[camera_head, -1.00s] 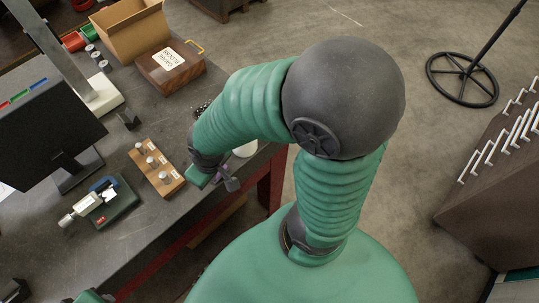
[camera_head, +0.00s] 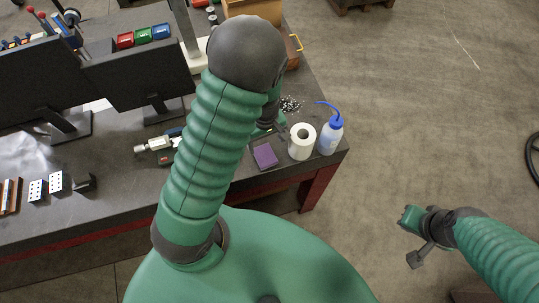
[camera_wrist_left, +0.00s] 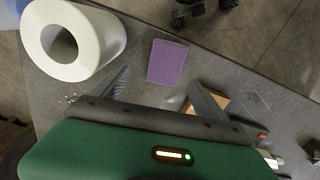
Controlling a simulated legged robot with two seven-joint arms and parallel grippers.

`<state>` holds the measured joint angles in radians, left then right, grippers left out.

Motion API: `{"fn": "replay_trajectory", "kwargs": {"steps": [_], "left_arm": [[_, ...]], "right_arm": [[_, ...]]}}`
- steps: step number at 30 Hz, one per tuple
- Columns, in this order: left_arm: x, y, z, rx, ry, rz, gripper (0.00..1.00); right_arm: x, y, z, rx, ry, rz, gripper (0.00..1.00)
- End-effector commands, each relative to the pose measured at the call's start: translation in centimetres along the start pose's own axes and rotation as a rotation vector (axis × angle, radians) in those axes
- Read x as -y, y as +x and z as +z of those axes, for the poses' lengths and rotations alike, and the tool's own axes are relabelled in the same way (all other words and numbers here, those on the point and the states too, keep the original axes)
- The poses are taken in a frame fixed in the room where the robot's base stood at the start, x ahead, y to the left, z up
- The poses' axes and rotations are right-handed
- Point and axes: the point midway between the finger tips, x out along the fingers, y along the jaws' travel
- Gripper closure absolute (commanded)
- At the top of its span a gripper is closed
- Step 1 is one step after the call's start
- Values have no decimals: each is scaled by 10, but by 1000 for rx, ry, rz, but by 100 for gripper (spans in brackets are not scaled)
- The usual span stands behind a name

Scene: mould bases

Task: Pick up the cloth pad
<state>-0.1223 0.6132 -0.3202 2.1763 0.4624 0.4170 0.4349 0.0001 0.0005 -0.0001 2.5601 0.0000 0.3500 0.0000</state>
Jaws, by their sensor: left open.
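The cloth pad is a flat purple rectangle (camera_head: 265,156) lying on the dark workbench near its front edge. It also shows in the left wrist view (camera_wrist_left: 167,62), just beyond the fingertips. My left gripper (camera_head: 273,129) is behind the pad in the head view, partly hidden by my own arm. In the left wrist view its two fingers (camera_wrist_left: 158,84) are apart with nothing between them, and the pad lies ahead of the gap. My right gripper (camera_head: 414,238) hangs over the floor, away from the bench; its jaw opening is unclear.
A white paper roll (camera_head: 302,141) stands close to the pad's right, with a blue-capped bottle (camera_head: 331,135) beyond it near the bench corner. Small dark-and-white parts (camera_head: 290,104) lie behind. Floor right of the bench is open.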

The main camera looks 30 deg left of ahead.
Motion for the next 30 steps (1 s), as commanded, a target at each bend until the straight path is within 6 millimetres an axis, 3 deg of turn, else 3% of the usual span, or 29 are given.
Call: {"fn": "replay_trajectory", "kwargs": {"steps": [5,12,20,30], "left_arm": [[4,18,-1,2,-2,0,15],[2,59,-1,2,-2,-1,15],[0,64,1,-3,2,1,15],[1,64,0,-1,1,2,60]], "right_arm": [[0,-3,-1,-1,0,0,100],[0,-12,-3,-1,-1,0,100],[0,-11,-3,-1,0,0,100],[0,-11,-3,0,0,0,100]]}}
